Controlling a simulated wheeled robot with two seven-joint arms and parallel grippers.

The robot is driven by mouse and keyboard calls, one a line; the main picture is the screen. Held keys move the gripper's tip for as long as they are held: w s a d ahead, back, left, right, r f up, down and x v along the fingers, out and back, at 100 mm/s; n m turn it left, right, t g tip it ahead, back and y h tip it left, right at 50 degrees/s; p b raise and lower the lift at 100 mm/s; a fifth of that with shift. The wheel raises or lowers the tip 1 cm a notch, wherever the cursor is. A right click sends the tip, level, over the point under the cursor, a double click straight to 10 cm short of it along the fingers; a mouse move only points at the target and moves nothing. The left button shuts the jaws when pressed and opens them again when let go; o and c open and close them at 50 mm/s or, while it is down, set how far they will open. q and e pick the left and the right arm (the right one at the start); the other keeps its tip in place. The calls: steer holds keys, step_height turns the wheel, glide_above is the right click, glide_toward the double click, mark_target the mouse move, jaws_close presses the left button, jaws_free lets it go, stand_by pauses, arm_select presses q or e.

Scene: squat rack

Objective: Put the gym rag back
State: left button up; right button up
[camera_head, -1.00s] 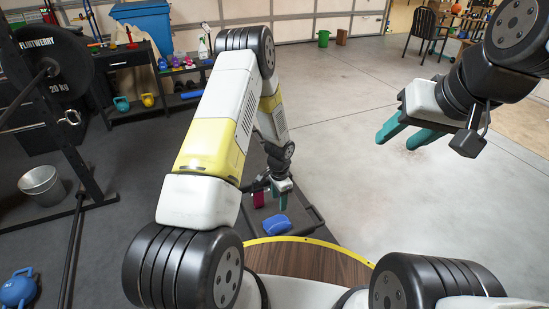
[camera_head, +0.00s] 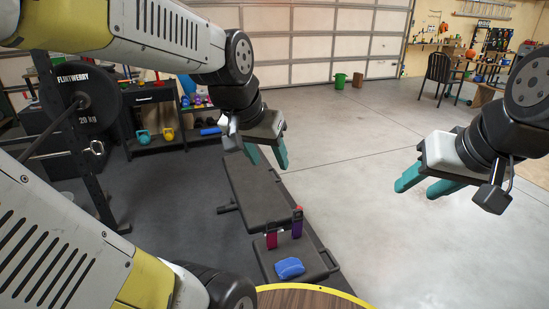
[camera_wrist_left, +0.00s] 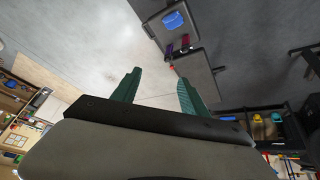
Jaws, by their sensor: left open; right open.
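The gym rag, a folded blue cloth (camera_head: 290,267), lies on the near end of the black bench (camera_head: 258,193). It also shows in the left wrist view (camera_wrist_left: 174,20), near the top and well beyond the fingertips. My left gripper (camera_head: 268,157) is open and empty, raised above the bench's far part and apart from the rag. Its two green fingers (camera_wrist_left: 158,84) spread with nothing between them in the left wrist view. My right gripper (camera_head: 420,187) is open and empty over bare floor at the right.
Magenta and purple items (camera_head: 284,236) stand on the bench beside the rag. A rack with a weight plate (camera_head: 88,95) and bar stands at the left. A black shelf (camera_head: 155,120) holds kettlebells.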

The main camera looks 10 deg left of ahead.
arm_select(q)
steer(key=s+r+n, duration=0.1)
steer(key=s, duration=0.4)
steer(key=shift+s+d+r+t, duration=0.25)
steer(key=shift+s+r+t, duration=0.15)
